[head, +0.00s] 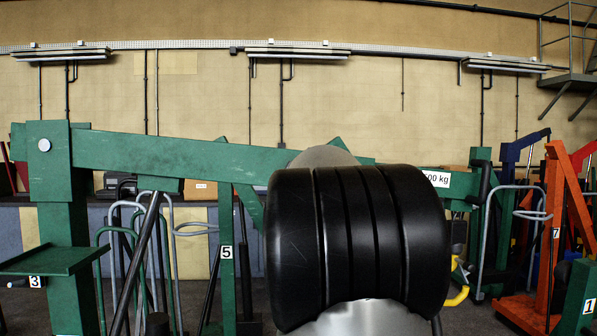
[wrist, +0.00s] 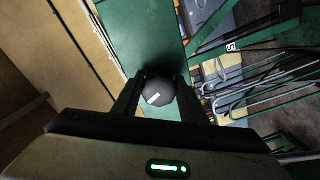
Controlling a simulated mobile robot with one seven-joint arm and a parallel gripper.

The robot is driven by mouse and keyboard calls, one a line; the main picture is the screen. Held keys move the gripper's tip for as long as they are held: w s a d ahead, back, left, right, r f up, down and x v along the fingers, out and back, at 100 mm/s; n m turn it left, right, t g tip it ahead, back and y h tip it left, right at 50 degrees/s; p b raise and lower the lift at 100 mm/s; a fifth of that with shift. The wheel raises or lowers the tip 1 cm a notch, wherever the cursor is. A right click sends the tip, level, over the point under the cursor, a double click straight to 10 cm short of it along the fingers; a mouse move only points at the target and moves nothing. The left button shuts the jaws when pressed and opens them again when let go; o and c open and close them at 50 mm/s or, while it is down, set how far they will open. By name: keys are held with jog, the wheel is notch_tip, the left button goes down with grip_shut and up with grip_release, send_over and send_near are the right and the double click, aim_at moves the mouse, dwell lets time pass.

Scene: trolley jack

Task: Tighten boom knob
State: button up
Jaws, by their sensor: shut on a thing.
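The boom knob (wrist: 158,88) is a dark round knob with a short white slanted mark on its face, seen in the wrist view. It sits against the green boom (wrist: 138,38). My gripper (wrist: 161,84) has one finger on each side of the knob and is shut on it. In the head view the long green boom (head: 180,156) runs from the post at left toward the right. My black arm covers its right part, so the knob and my gripper are hidden there.
The boom joins a green post (head: 62,190) at left. Green stands and grey bent-tube handles (head: 168,235) are below it. An orange jack (head: 556,230) and a blue one (head: 520,150) stand at right. The beige wall (head: 330,100) behind is mostly bare.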

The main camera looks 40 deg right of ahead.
jog(key=m, duration=0.4)
jog(key=shift+f+p, duration=0.1)
jog(key=shift+p, duration=0.25)
jog(key=shift+w+a+f+m, duration=0.1)
jog(key=shift+a+m, duration=0.05)
jog(key=shift+m, duration=1.45)
jog(key=o, duration=1.1)
jog(key=shift+c, duration=0.2)
jog(key=shift+a, duration=0.1)
